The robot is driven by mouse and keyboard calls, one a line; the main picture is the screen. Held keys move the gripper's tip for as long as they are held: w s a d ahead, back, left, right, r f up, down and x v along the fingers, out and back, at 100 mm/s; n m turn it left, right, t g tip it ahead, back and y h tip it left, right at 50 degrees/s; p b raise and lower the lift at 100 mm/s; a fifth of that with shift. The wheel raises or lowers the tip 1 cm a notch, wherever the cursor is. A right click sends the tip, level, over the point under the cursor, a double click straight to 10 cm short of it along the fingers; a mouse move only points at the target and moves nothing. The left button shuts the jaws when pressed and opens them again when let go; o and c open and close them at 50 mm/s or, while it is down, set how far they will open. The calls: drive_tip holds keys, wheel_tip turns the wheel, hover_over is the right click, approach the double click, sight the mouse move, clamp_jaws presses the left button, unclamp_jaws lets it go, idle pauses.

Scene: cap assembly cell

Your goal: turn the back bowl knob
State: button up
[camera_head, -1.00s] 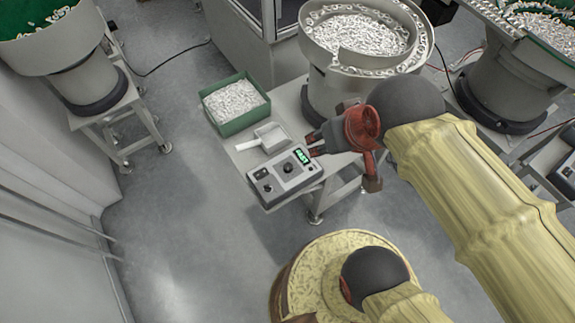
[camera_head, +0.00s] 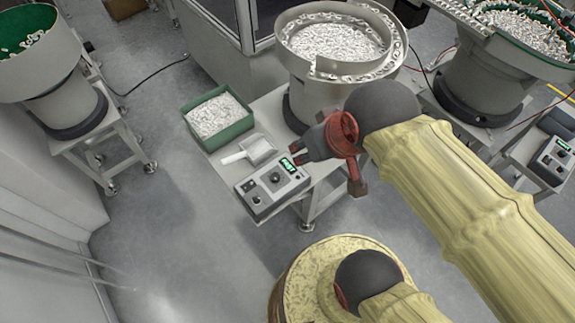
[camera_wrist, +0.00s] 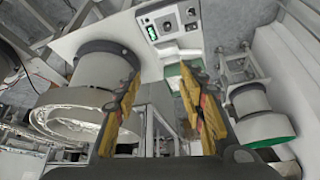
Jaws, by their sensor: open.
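A grey control box (camera_head: 258,207) with a green lit display stands on the bench in front of the back bowl feeder (camera_head: 328,70). Its dark round knob (camera_head: 275,178) sits left of and below the display. My gripper (camera_head: 296,154) hangs beyond the display end of the box, apart from the knob as far as I can tell. In the wrist view the knob (camera_wrist: 167,27) shows upright near the top, beyond my two open, empty fingers (camera_wrist: 160,72). The back bowl is full of small white parts.
A green bin (camera_head: 235,130) of white parts and a white scoop (camera_head: 250,150) share the bench with the box. Another control box (camera_head: 553,160) and feeder stand at the right. Another bowl stands at the left. Floor left of the bench is clear.

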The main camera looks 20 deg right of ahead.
drive_tip(key=shift+o, duration=0.6)
drive_tip(key=shift+f, duration=0.15)
drive_tip(key=m+g+b, duration=0.3)
drive_tip(key=m+g, duration=0.3)
drive_tip(key=m, duration=0.2)
hover_over(275, 176)
drive_tip(key=f, duration=3)
drive_tip(key=shift+s+f, duration=0.2)
drive_tip(key=shift+f, duration=0.1)
drive_tip(key=shift+w+m, duration=0.2)
drive_tip(key=shift+m, duration=0.5)
drive_tip(key=shift+f+b, duration=1.25)
drive_tip(key=shift+f, duration=2.65)
drive_tip(key=shift+c, duration=1.3)
drive_tip(key=c, duration=0.9)
